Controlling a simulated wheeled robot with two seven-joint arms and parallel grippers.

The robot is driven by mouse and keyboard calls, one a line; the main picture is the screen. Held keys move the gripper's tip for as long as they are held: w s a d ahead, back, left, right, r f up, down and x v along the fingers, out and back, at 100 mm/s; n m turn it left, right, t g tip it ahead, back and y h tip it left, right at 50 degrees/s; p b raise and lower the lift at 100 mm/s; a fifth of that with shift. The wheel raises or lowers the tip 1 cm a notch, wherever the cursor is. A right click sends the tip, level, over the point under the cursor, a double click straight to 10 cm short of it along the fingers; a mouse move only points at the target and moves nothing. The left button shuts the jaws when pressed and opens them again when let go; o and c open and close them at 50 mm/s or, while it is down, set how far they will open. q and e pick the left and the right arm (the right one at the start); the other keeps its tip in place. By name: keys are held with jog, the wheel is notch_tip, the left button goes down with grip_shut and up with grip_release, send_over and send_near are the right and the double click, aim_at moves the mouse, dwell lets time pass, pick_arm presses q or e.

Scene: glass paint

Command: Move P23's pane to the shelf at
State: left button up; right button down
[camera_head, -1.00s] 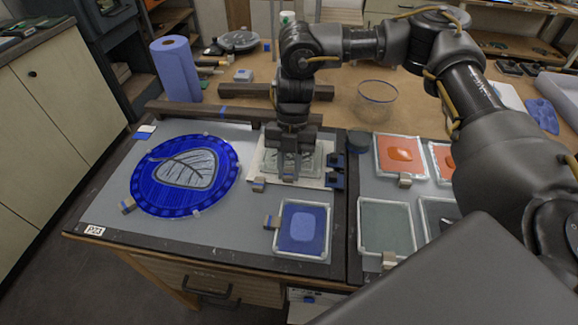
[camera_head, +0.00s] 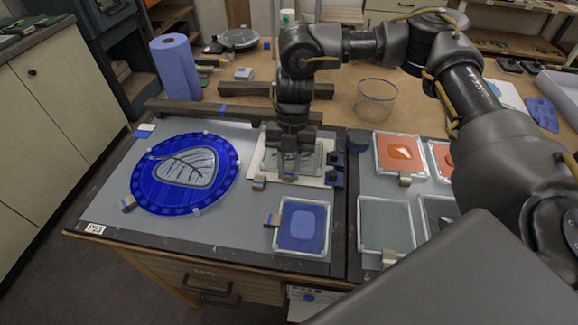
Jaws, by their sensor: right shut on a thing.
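A label reading P23 (camera_head: 94,228) sits at the front left corner of the grey work mat (camera_head: 190,238). On the mat lies a round blue glass pane (camera_head: 145,193) with a pale leaf shape and dark veins, held by small clips around its rim. My right gripper (camera_head: 289,168) points down, shut on a small clear pane (camera_head: 312,160) with dark lines, at a white sheet (camera_head: 262,168) right of the round pane. The fingers partly hide this small pane, and I cannot tell whether it is lifted. My left gripper is not in view.
A framed blue pane (camera_head: 303,228) lies at the front of the mat. Orange (camera_head: 400,153) and grey-green (camera_head: 386,225) framed panes lie to the right. Behind stand a dark bar (camera_head: 190,110), a blue paper roll (camera_head: 177,68) and a glass bowl (camera_head: 376,100).

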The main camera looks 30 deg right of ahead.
aim_at(291, 161)
jog(key=shift+f, duration=0.1)
jog(key=c, duration=1.1)
grip_release()
jog(key=shift+c, duration=0.2)
jog(key=b+v, duration=0.1)
jog(key=v, duration=1)
jog(key=shift+s+f, duration=0.1)
jog(key=shift+f, duration=0.05)
